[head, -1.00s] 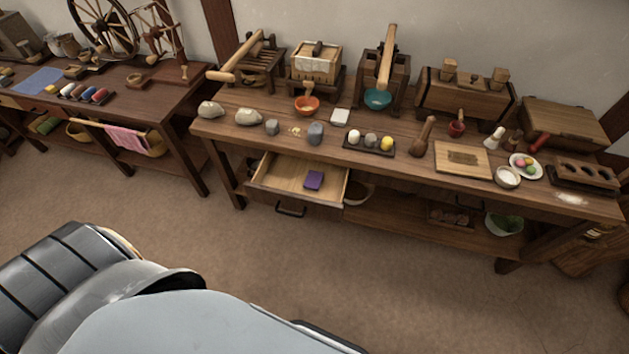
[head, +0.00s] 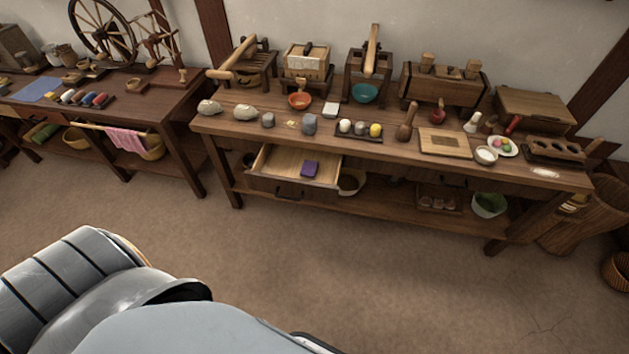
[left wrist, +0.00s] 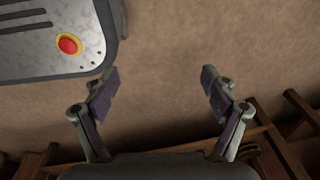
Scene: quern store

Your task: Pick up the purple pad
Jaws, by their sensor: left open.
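The purple pad (head: 310,168) lies flat inside an open drawer (head: 271,166) under the long workbench, toward the drawer's right side. The drawer is pulled out and its floor is otherwise bare. My left gripper (left wrist: 157,85) shows in the left wrist view, with its two fingers wide apart and nothing between them. It is over bare floor, away from the pad, and the pad is not in that view. Neither gripper shows in the head view.
The workbench (head: 405,150) top holds stones, bowls, a dark tray (head: 359,137), a wooden board (head: 445,142) and several wooden presses. A second table (head: 150,105) stands at left. The floor (head: 340,260) before the bench is clear.

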